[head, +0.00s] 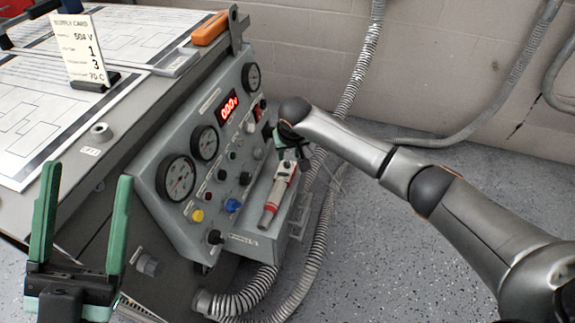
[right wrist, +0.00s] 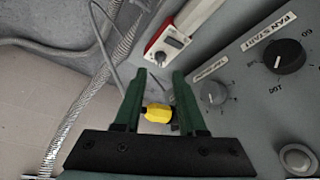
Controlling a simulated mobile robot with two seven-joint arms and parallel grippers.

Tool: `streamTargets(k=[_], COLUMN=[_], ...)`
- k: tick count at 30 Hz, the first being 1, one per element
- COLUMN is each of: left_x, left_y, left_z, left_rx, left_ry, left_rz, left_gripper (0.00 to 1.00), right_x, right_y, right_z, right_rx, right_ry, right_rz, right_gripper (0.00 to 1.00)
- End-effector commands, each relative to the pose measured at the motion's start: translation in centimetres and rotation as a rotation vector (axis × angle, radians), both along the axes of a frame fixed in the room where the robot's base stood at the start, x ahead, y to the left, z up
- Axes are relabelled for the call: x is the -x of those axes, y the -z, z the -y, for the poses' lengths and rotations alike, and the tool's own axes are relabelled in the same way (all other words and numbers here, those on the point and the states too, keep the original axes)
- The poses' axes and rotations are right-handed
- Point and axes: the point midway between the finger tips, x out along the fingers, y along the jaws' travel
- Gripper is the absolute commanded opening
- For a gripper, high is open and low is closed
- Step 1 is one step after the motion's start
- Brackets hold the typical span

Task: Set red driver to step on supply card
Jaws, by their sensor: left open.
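The supply card (head: 78,48) stands upright in a dark holder at the upper left of the head view. It reads 504 V, 1, 3 and 70 C. The red driver (head: 278,196), grey with red bands, lies along the lower right of the panel; a red and white body with a dark dial (right wrist: 167,44), probably it, shows in the right wrist view. My right gripper (head: 290,150) is at its upper end, partly hidden. In the wrist view a yellow piece (right wrist: 158,113) shows between its fingers; I cannot tell whether they grip it. My left gripper (head: 85,180) is open and empty.
The grey panel (head: 150,195) carries dials, knobs and a lit red display (head: 229,106). An orange-handled tool (head: 210,28) lies at the bench's back edge. Ribbed hoses (head: 250,295) run below and behind the panel. Open floor (head: 390,260) lies to the right.

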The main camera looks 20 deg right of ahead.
Motion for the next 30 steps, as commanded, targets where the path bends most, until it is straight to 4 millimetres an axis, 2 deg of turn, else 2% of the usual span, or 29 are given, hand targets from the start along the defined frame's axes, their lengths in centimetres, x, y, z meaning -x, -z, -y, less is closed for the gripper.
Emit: streamTargets(k=[1,3,9,14,22,23,30], left_x=[0.0,0.0,-0.1,-0.2,-0.2,-0.2,-0.1], left_y=[1.2,1.9,3.3,3.7,3.7,3.7,3.6], left_z=[0.1,0.1,0.3,0.3,0.3,0.3,0.4], left_rx=[0.005,0.012,0.024,0.029,0.027,0.026,0.025], left_ry=[0.007,0.016,0.032,0.038,0.041,0.041,0.043], left_rz=[-0.005,-0.011,-0.028,-0.036,-0.036,-0.036,-0.034], left_gripper=[0.72,0.72,0.72,0.72,0.72,0.72,0.72], right_x=[-0.5,-1.0,-2.0,-2.3,-2.4,-2.4,-2.3], right_y=[1.6,2.8,5.0,5.6,5.6,5.6,5.6], right_z=[0.0,0.1,0.2,0.3,0.3,0.3,0.3], right_rx=[0.0,0.0,-0.001,0.0,-0.001,-0.001,-0.001], right_ry=[0.0,-0.001,-0.002,-0.001,-0.003,-0.003,-0.002], right_rz=[0.0,0.001,0.001,0.001,0.002,0.002,0.001], right_gripper=[0.4,0.4,0.4,0.4,0.4,0.39,0.12])
